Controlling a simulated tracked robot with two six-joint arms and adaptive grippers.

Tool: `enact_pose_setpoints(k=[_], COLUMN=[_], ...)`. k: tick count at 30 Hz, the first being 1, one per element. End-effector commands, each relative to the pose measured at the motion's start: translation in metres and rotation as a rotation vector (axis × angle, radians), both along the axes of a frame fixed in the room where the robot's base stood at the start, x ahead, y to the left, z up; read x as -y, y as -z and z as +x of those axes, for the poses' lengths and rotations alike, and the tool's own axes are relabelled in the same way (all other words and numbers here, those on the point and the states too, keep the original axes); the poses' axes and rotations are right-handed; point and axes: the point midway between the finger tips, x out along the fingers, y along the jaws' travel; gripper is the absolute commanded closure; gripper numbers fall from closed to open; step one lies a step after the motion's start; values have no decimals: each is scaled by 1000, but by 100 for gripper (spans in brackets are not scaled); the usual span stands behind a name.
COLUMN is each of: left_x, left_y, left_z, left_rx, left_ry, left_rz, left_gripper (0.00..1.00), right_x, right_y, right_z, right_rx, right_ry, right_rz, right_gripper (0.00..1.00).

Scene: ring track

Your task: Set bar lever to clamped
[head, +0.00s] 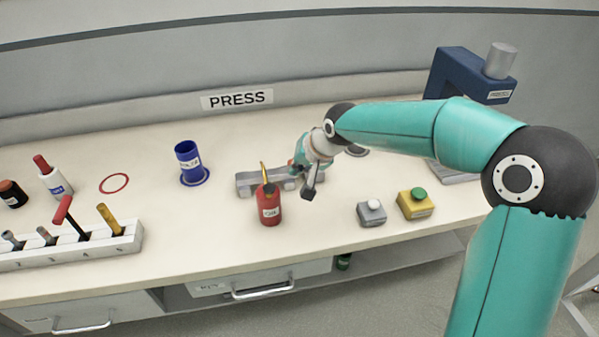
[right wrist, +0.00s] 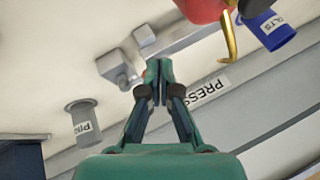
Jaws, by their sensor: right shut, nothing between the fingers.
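A grey bar fixture (head: 247,184) lies on the bench in the head view, partly hidden by a red oil can and my right gripper. In the right wrist view the bar (right wrist: 188,35) runs diagonally, with a block and small raised parts at its left end. I cannot tell surely which raised part is the lever, or its setting. My right gripper (head: 293,166) is at the fixture's right part. In the right wrist view its fingers (right wrist: 155,72) are shut and empty, close to the raised parts; contact is unclear. My left gripper is not in view.
The red oil can (head: 269,210) with its yellow spout stands just in front of the bar. A blue cup (head: 187,158) stands left. Grey (head: 371,213) and green-topped yellow (head: 416,204) button boxes are right. A blue press (head: 462,80) is behind. A tool rack (head: 120,243) stands left.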

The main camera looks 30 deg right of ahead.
Motion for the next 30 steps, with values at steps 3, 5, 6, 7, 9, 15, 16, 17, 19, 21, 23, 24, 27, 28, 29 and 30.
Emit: enact_pose_setpoints(k=[3,5,6,7,9,15,16,17,19,21,23,24,27,28,29,30], left_x=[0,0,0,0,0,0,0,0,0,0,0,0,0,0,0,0], left_y=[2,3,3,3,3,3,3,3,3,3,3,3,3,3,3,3], left_z=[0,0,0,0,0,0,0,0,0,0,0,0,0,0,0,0], left_rx=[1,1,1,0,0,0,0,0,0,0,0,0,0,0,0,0], left_ry=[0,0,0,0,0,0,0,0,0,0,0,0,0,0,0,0], left_rz=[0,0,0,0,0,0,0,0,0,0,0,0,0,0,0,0], left_gripper=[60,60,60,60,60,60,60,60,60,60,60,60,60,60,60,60], right_x=[-10,-14,-16,-18,-21,-23,-23,-23,-23,-23,-23,-23,-23,-23,-23,-23], right_y=[-21,-29,-34,-37,-43,-48,-49,-49,-49,-48,-48,-48,-48,-48,-48,-48], right_z=[-10,-14,-16,-17,-20,-24,-24,-24,-24,-24,-23,-23,-24,-23,-23,-23], right_rx=[2,2,2,1,0,-3,-3,-3,-3,-3,-3,-3,-3,-3,-3,-3], right_ry=[-3,-2,-2,-3,-2,0,0,0,0,0,0,0,0,0,0,0], right_rz=[-1,0,-1,-1,-1,-1,-1,-1,-1,-1,-1,-1,-1,-1,-1,-1], right_gripper=[100,100,100,100,100,100,100,100,100,100,100,100,100,100,100,100])
